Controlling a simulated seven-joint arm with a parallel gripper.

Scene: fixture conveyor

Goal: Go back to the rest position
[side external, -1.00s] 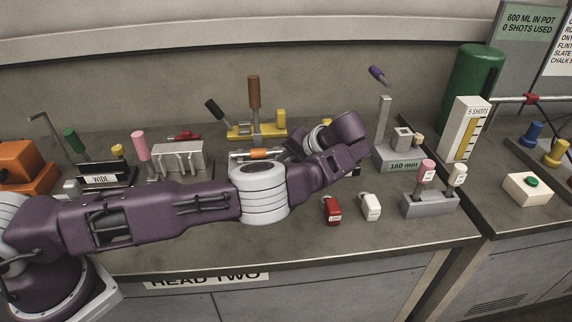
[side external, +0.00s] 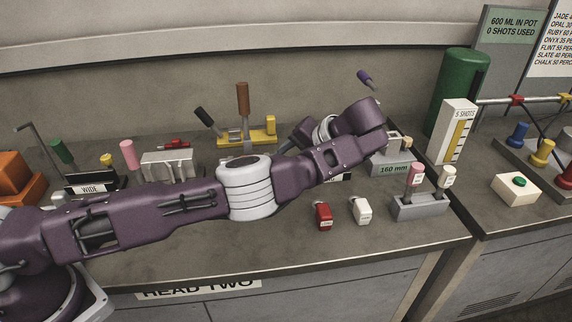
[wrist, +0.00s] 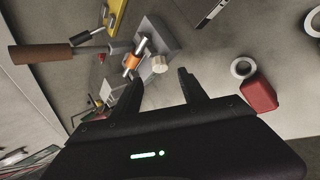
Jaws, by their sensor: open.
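My gripper (wrist: 161,78) shows in the wrist view with its two dark fingers apart and nothing between them. It hangs above the bench, near a grey fixture (wrist: 158,38) with an orange-banded rod (wrist: 132,61). In the side external view my forearm reaches right across the bench, and its bent wrist is raised in front of the 160 mm block. The fingers are hidden there behind my own arm.
A brown-handled lever stands on a yellow base (side external: 262,133) behind my arm. A red block (side external: 322,215) and a white block (side external: 361,211) stand in front. A grey holder (side external: 418,208) and white gauge (side external: 455,132) stand right.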

